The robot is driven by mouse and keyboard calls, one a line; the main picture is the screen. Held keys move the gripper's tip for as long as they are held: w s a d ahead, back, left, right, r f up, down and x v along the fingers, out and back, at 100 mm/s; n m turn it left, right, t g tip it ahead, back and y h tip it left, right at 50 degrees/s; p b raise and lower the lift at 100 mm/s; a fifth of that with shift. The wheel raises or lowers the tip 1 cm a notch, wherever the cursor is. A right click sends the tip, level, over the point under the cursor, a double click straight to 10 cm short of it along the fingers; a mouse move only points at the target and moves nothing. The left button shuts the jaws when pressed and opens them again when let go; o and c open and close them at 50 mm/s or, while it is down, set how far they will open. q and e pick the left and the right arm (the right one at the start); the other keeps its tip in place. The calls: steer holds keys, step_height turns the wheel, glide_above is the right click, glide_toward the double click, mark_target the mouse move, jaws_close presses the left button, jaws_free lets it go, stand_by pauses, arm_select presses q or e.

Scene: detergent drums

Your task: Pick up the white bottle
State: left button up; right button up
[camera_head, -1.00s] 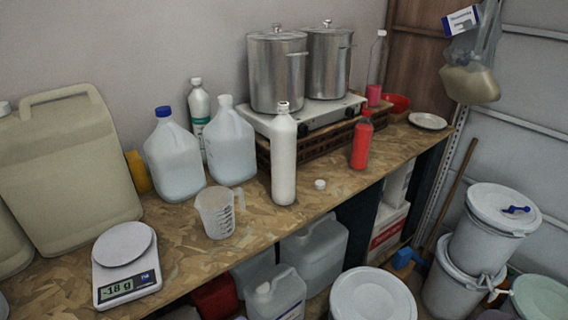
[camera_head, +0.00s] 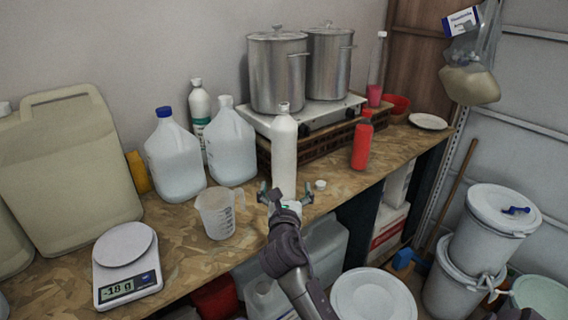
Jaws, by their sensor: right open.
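The white bottle (camera_head: 284,150) is tall, slim and opaque, and stands upright near the front edge of the wooden workbench (camera_head: 190,245). My right gripper (camera_head: 284,192) is in front of the bottle's lower part, with one open finger to each side of it in the picture. The gripper hides the foot of the bottle. I cannot tell whether the fingers touch it. The left gripper is not in view.
A measuring jug (camera_head: 216,212) stands left of the bottle, and a small white cap (camera_head: 320,185) lies to its right. A red bottle (camera_head: 362,142) stands farther right. A hot plate (camera_head: 318,117) with steel pots is behind. A scale (camera_head: 126,265) sits at left.

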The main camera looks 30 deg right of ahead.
mark_target(286, 166)
steer(key=p+x, duration=0.1)
steer(key=x, duration=0.8)
steer(key=shift+w, duration=0.15)
steer(key=x, duration=0.4)
steer(key=shift+w+a+f, duration=0.15)
steer(key=shift+w+f, duration=0.2)
steer(key=shift+s+r, duration=0.1)
steer(key=shift+c, duration=0.3)
steer(key=shift+c, duration=1.3)
steer(key=c, duration=1.4)
steer(key=shift+r, duration=0.15)
steer(key=shift+c, duration=0.5)
